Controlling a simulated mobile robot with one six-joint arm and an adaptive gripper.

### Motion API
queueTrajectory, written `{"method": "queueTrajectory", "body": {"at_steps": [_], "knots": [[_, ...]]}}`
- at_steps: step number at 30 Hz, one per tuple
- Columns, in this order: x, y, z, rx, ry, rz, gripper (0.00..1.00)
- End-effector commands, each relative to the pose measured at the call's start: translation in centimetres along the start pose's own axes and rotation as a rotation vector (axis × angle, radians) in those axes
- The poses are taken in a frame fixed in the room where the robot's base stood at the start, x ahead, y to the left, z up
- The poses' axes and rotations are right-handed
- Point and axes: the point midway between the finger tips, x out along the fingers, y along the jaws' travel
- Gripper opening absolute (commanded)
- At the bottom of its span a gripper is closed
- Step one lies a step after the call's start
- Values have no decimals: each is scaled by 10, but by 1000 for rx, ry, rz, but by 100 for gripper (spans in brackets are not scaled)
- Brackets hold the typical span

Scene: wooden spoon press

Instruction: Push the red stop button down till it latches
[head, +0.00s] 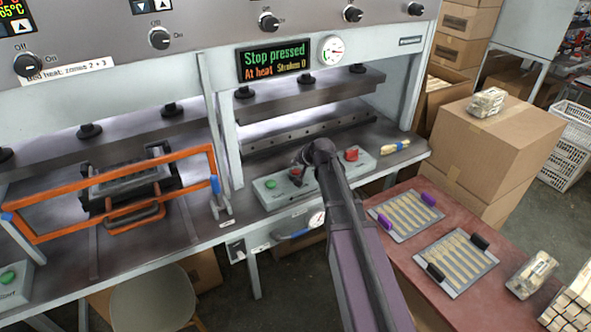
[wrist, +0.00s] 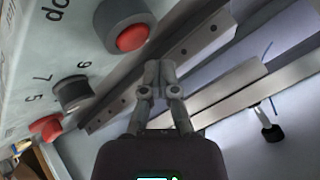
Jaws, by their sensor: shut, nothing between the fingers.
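The red stop button (wrist: 132,37) sits in a thick grey collar by a partly visible label ending in "op" in the wrist view. In the head view, it appears to be the small red spot (head: 295,172) beside my gripper (head: 301,160), partly hidden by it. In the wrist view, my gripper (wrist: 160,68) has its fingertips together, with nothing between them, below and right of the button. The fingers look apart from the cap; the exact gap is unclear. The display (head: 274,61) reads "Stop pressed", "At heat" and "Strokes 0".
On the same panel are a green button (head: 270,184), a dark knob (wrist: 72,93) with numbers, and another red button (head: 351,154). The press plate (head: 310,132) lies behind the panel. Spoons rest on a red table (head: 400,255) at right.

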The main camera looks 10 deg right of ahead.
Motion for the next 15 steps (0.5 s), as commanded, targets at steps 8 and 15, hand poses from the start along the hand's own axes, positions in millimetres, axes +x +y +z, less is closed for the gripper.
{"method": "queueTrajectory", "body": {"at_steps": [8,15], "knots": [[-8,-6,-6,0,0,0,0],[-20,-15,-15,0,0,0,0]]}}
